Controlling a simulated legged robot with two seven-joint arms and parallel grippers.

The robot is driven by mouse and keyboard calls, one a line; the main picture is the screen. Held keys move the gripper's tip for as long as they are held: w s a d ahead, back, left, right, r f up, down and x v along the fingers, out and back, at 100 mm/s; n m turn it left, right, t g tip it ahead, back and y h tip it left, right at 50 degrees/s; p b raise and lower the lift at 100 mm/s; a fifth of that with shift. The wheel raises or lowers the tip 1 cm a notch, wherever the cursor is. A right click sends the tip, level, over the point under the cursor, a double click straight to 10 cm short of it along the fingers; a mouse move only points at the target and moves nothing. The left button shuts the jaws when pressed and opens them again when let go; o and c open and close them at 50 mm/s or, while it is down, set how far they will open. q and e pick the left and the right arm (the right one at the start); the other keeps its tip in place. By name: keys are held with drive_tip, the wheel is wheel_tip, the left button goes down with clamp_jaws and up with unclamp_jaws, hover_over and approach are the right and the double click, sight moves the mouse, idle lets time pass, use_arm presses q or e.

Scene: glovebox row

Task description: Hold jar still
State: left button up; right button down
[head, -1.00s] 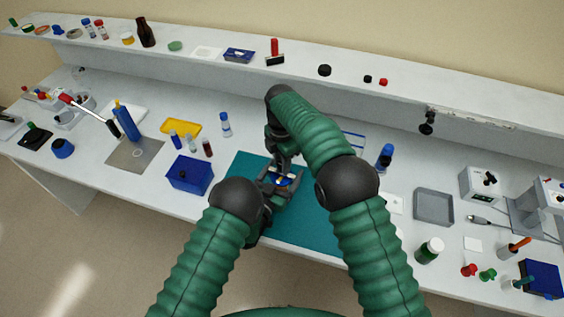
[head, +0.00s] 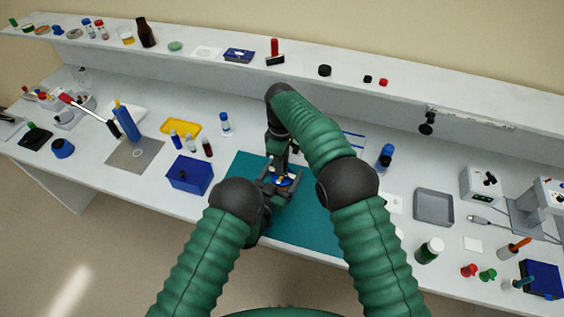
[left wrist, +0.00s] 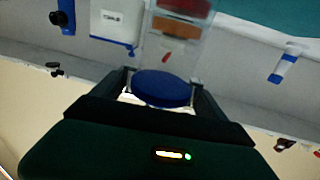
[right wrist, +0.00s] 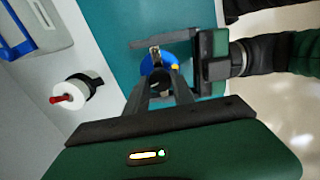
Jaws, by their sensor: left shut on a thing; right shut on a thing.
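A small jar with a blue lid (head: 284,181) is above the teal mat (head: 305,228), between my two grippers. My left gripper (head: 272,191) comes in from the side and is shut around the jar. In the left wrist view the blue lid (left wrist: 163,88) sits between its fingers. My right gripper (head: 281,167) reaches down from above and is shut at the blue top. The right wrist view shows its fingers meeting at the blue piece (right wrist: 150,66), with a yellow spot beside it. The jar's body is mostly hidden by the fingers.
A blue box (head: 190,175) stands left of the mat, with several small vials behind it. A yellow tray (head: 181,127) lies farther back. A shelf runs along the back.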

use_arm(q)
drive_tip(key=shift+s+d+f, duration=0.1)
use_arm(e)
drive_tip(key=m, duration=0.4)
drive_tip(key=shift+w+m, duration=0.15)
drive_tip(key=shift+m, duration=0.15)
drive_tip(key=m, duration=1)
drive_tip(key=shift+m, duration=0.4)
drive_tip(key=m, duration=0.4)
drive_tip(key=shift+m, duration=0.3)
drive_tip(key=m, duration=0.4)
drive_tip(key=shift+d+m, duration=0.1)
drive_tip(key=shift+m, duration=0.2)
drive_tip(key=m, duration=0.5)
drive_tip(key=shift+y, duration=0.3)
drive_tip(key=m, duration=0.5)
drive_tip(key=shift+m, duration=2.3)
